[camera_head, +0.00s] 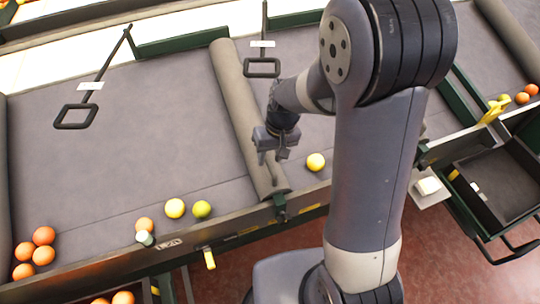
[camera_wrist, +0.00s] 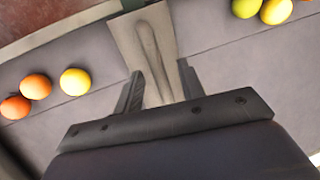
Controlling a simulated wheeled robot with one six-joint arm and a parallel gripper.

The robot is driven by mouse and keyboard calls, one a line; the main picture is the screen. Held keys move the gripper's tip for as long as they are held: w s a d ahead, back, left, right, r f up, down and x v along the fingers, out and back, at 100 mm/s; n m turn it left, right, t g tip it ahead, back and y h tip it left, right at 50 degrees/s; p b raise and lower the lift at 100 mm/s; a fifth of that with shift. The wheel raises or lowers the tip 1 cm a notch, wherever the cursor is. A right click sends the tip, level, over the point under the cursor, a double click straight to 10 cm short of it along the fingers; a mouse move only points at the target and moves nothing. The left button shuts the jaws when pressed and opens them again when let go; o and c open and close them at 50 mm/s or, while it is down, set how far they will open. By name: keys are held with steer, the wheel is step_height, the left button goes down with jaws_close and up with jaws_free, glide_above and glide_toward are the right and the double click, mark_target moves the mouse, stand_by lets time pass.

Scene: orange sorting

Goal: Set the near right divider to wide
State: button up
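A long grey padded divider (camera_head: 240,105) crosses the grey table from back to front, near the middle of the head view. Its near end meets the front rail at a dark green bracket (camera_head: 280,207). My gripper (camera_head: 270,157) is low over the near part of this divider. In the wrist view the divider's ridge (camera_wrist: 147,45) runs between the two fingers of my gripper (camera_wrist: 160,88). The fingers are apart, and I cannot tell whether they touch the divider. Another divider (camera_head: 512,38) shows at the far right, partly out of frame.
A yellow fruit (camera_head: 316,162) lies right of the divider. Yellow, green and orange fruits (camera_head: 174,208) lie left along the front rail (camera_head: 110,254). Black-framed paddles (camera_head: 76,116) stand over the table. A dark bin (camera_head: 495,185) is at the right. My arm hides part of the right side.

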steer(key=shift+w+f, duration=0.35)
steer(key=shift+f, duration=0.25)
steer(key=shift+c, duration=0.5)
jaws_close()
